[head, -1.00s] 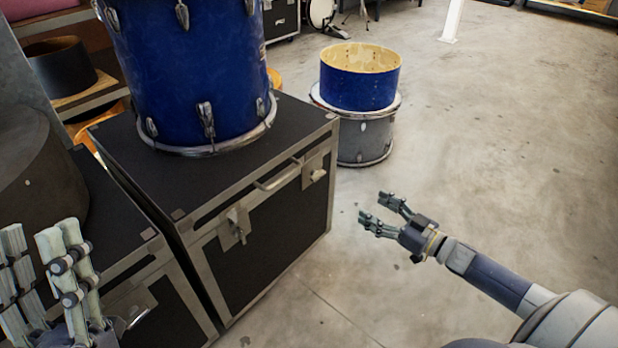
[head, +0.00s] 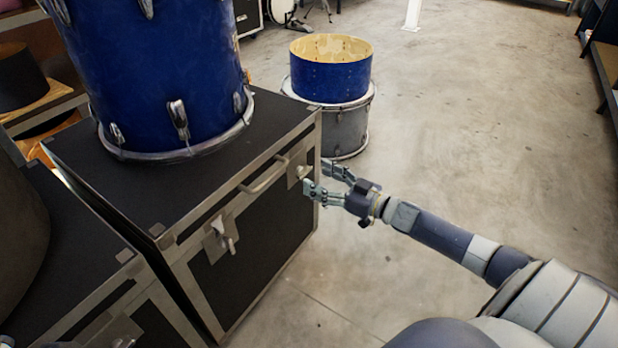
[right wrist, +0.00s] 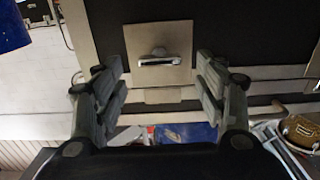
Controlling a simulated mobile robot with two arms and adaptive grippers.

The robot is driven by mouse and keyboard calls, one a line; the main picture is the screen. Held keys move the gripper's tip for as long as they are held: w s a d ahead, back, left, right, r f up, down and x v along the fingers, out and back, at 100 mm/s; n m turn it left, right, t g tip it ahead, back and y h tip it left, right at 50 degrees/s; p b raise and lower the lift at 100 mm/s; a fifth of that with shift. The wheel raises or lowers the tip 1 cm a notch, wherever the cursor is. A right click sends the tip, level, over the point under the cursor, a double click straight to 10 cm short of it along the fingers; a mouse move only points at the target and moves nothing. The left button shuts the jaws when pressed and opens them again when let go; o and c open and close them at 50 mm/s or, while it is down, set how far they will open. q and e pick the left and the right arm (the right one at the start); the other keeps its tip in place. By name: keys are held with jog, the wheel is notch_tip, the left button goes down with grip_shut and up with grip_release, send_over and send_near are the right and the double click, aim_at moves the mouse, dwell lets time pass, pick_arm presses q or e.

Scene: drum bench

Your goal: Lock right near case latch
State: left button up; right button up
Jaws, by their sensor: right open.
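The black case (head: 262,215) with metal edges stands at centre left in the head view. On its near face, the right latch (head: 300,172) sits on a metal plate at the right end, partly behind my fingers. In the right wrist view this latch (right wrist: 160,58) is a silver handle lying crosswise on a square plate. My right gripper (head: 328,182) is open, its fingers just in front of the latch. In the wrist view the fingers (right wrist: 161,90) stand either side, apart from the handle.
Another latch (head: 222,238) and a carry handle (head: 265,177) are on the same case face. A blue drum (head: 150,70) stands on the case. A blue shell (head: 330,72) rests on a grey drum (head: 345,125) behind. Floor at right is clear.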

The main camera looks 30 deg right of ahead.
aim_at(307, 172)
jog(key=shift+b+x, duration=0.55)
jog(key=shift+x, duration=1.45)
jog(key=c, duration=1.1)
